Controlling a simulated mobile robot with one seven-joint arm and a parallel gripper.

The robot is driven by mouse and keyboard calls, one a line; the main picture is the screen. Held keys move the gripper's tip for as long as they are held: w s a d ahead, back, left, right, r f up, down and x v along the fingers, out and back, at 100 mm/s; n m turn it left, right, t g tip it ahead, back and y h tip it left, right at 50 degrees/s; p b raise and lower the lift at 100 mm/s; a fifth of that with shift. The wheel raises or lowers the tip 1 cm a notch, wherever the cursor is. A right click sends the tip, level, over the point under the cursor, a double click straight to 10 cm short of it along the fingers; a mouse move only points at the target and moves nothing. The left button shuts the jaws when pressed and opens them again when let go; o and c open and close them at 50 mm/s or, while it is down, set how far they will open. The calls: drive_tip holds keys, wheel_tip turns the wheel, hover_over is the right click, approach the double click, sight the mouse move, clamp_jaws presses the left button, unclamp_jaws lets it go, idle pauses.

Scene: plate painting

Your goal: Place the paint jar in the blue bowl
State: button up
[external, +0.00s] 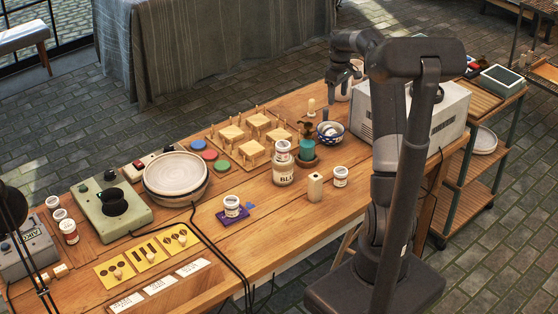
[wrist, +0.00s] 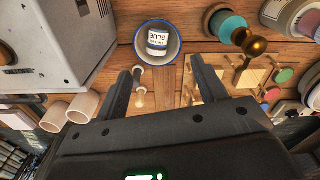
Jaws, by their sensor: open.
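The blue bowl (wrist: 176,59) shows at the top of the wrist view, white inside with a blue rim. A small white paint jar (wrist: 157,43) with a blue-lettered label lies inside it, seemingly tilted or on its side. In the external view the blue-and-white patterned bowl (external: 332,139) stands on the wooden table, below my gripper (external: 345,84). In the wrist view my gripper (wrist: 160,70) is open with nothing between its fingers. Its fingertips are apart from the bowl and jar.
A light grey machine (external: 445,112) stands right of the bowl. A teal pot (external: 305,149) and a large jar (external: 283,170) stand to its left. More small jars, such as one (external: 340,177) near the front edge, are on the table. Wooden stands (external: 255,127) lie beyond.

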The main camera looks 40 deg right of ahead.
drive_tip(key=s+a+r+t, duration=0.1)
drive_tip(key=s+a+r, duration=0.35)
drive_tip(key=a, duration=0.25)
drive_tip(key=s+a+r+m+t+h, duration=0.1)
drive_tip(key=s+a+r, duration=0.2)
drive_tip(key=a+r, duration=0.35)
drive_tip(key=s+a+r, duration=0.4)
drive_tip(key=a, duration=0.5)
drive_tip(key=s+a+f+t, duration=0.1)
drive_tip(key=s+a, duration=0.5)
drive_tip(key=s, duration=0.3)
drive_tip(key=s+a+f+m+t+y, duration=0.1)
drive_tip(key=s+a, duration=0.4)
drive_tip(key=s, duration=0.5)
drive_tip(key=shift+s+a+f+m+t, duration=0.2)
drive_tip(key=shift+a+f+m+t, duration=0.15)
drive_tip(key=shift+t, duration=0.45)
